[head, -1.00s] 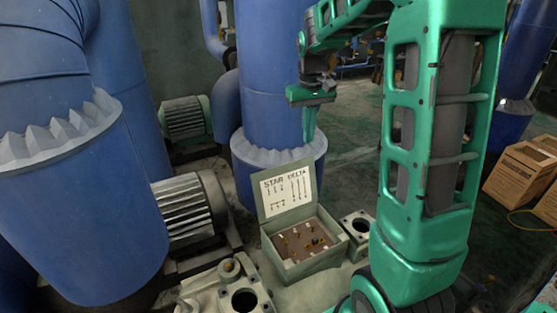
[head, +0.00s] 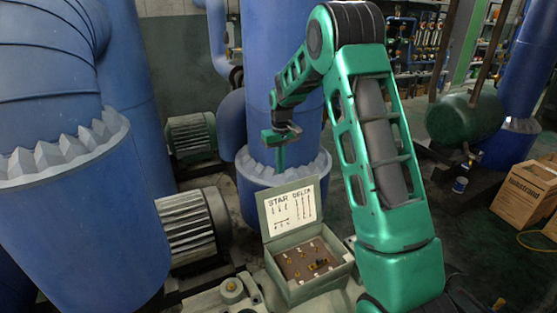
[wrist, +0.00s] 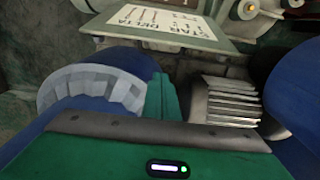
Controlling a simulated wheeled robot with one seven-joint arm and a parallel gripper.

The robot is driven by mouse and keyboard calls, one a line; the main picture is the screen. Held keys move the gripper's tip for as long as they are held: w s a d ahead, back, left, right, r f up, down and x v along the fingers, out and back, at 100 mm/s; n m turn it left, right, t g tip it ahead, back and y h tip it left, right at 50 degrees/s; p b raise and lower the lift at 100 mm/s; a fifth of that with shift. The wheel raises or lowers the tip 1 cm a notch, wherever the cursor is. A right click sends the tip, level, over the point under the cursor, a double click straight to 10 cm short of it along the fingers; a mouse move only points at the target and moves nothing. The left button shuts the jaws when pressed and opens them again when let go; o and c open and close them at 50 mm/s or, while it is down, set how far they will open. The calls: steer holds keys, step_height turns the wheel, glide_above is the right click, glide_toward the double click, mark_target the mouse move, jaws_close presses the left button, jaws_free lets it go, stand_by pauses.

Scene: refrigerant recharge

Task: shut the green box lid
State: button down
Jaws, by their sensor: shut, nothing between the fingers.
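The green box (head: 312,275) sits open on the pale machine base, with several small brass terminals on its brown inner panel. Its lid (head: 290,210) stands upright at the back, and a white "STAR DELTA" label faces the front. My gripper (head: 280,167) is shut and empty, pointing down above and behind the lid, apart from it. In the wrist view the lid (wrist: 172,40) shows at the top, upside down, beyond the shut fingers (wrist: 161,97). The box's inside is mostly out of the wrist view.
A large blue pipe (head: 255,75) with a jagged grey collar rises close behind the lid. A ribbed motor (head: 188,228) lies left of the box. A cardboard box (head: 525,190) and a green tank (head: 465,120) stand at the right.

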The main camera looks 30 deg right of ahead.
steer(key=shift+s+f, duration=0.6)
steer(key=shift+s, duration=0.35)
steer(key=shift+s+f, duration=0.6)
steer(key=shift+s, duration=0.35)
